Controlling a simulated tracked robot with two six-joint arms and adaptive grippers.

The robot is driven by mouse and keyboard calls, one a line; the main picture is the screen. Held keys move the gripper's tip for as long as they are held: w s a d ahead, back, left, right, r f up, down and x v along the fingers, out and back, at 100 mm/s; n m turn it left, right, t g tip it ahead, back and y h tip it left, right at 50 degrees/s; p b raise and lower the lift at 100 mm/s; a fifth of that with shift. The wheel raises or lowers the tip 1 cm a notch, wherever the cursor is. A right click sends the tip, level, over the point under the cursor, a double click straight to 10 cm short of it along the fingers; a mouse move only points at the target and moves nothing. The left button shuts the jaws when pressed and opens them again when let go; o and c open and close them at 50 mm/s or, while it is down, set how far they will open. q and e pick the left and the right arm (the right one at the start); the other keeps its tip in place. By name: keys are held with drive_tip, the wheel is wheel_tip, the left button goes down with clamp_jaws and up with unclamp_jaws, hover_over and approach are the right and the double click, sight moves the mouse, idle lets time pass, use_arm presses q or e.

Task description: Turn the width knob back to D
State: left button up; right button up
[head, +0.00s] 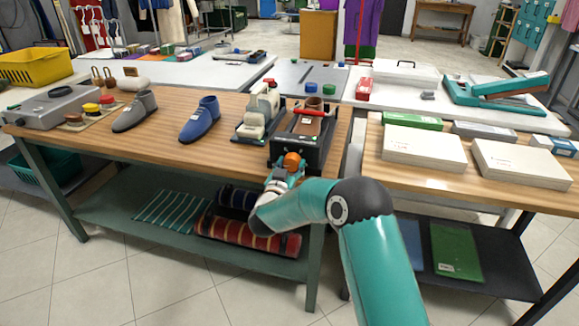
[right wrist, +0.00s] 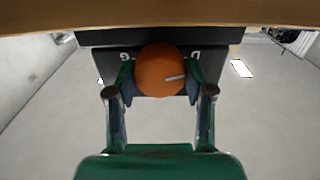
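The orange width knob (head: 292,161) sits on the front of a dark shoe-stretching machine (head: 312,151) at the front edge of the wooden table. In the right wrist view the knob (right wrist: 160,70) fills the space between my right gripper's fingers (right wrist: 160,84), one on each side, their tips against its sides. Its pale pointer line points right and slightly up. A letter like an upside-down D (right wrist: 195,55) shows to the right of the knob, and another, perhaps G (right wrist: 124,57), to the left. A brown shoe (head: 305,121) is on the machine. My left gripper is not visible.
A cream-and-black device (head: 258,113) stands left of the machine, then a blue shoe (head: 201,119) and a grey shoe (head: 136,111). Rolled fabrics (head: 249,235) lie on the shelf below. Another table with pale boxes (head: 424,147) stands at right.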

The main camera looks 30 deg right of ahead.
drive_tip(key=o, duration=0.5)
drive_tip(key=shift+f, duration=0.4)
drive_tip(key=shift+c, duration=0.2)
drive_tip(key=shift+r, duration=0.15)
drive_tip(key=v, duration=1.2)
